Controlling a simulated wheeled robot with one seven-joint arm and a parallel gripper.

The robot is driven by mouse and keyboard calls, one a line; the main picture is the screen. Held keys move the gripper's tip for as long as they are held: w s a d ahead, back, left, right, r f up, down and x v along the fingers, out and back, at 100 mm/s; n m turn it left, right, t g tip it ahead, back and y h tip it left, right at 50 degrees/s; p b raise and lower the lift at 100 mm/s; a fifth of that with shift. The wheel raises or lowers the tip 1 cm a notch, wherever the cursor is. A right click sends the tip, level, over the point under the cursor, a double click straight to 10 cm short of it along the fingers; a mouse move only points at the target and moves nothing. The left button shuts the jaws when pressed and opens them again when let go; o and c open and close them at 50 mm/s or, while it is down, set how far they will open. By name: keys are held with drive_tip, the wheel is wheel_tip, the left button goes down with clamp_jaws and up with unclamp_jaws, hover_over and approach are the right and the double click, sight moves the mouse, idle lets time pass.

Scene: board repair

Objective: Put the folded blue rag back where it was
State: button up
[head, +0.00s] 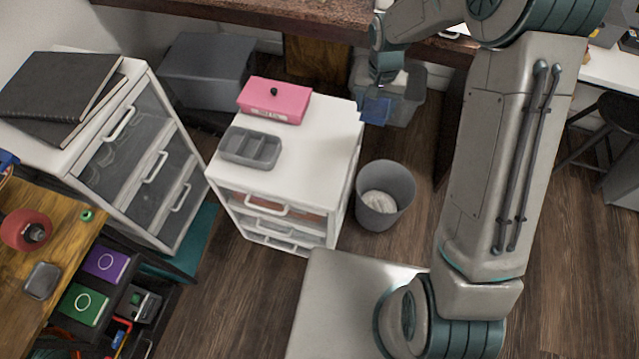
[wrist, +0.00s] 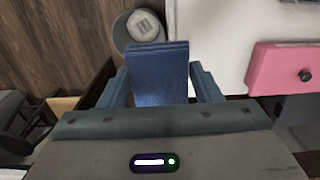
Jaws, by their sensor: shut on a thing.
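The folded blue rag (wrist: 159,75) is between the two fingers of my gripper (wrist: 165,85) in the wrist view. My gripper is shut on it. In the head view the blue rag (head: 376,110) hangs below my gripper (head: 382,84), in the air off the back right corner of the white drawer unit (head: 325,150).
The unit's top is bare at the front right.

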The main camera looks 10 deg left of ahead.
drive_tip(key=a+f+b, duration=0.4)
drive_tip(key=a+f, duration=0.2)
drive_tip(key=a, duration=0.1)
hover_over(319, 178)
wheel_tip(319, 178, down, 6)
drive_tip(key=shift+d+f, duration=0.1)
drive_tip(key=shift+f, duration=0.6)
drive_tip(key=shift+f+b, duration=0.3)
drive_tip(key=shift+f, duration=1.25)
drive_tip(key=shift+f, duration=0.2)
drive_tip(key=o, duration=0.9)
drive_tip(key=shift+o, duration=0.2)
drive_tip(key=shift+r, duration=0.1)
